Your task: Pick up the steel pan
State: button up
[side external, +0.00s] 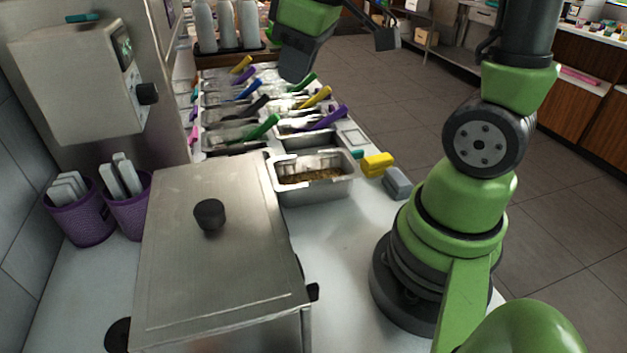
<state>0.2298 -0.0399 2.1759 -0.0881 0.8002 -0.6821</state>
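A rectangular steel pan (318,194) with brown crumbly topping in it stands on the white counter, just right of the large steel box. It is at the near end of the topping rows. My gripper (296,72) is at the top of the side view, dark grey below a green wrist. It is above the far part of the topping rows, behind the steel pan in the picture and apart from it. I cannot make out its fingertips, so its opening is unclear.
A lidded steel box (175,260) with a black knob fills the near left. Several topping pans with coloured handles lie in rows behind the steel pan. Yellow (377,161) and grey (397,182) blocks sit to its right. Purple baskets (82,222) stand far left. Bare counter lies in front.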

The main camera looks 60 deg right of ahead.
jog(key=w+d+f+n+g, duration=0.2)
jog(key=w+d+f+n, duration=0.3)
jog(key=f, duration=0.4)
jog(key=n+g, duration=0.1)
jog(key=g, duration=0.1)
send_over(309, 171)
notch_tip(309, 171, down, 5)
jog(key=shift+n, duration=0.4)
notch_tip(309, 171, down, 5)
jog(key=shift+d+r, duration=0.1)
jog(key=shift+r, duration=0.1)
jog(key=shift+w+f, duration=0.1)
jog(key=shift+f, duration=3.1)
grip_shut()
jog(key=shift+r, duration=0.1)
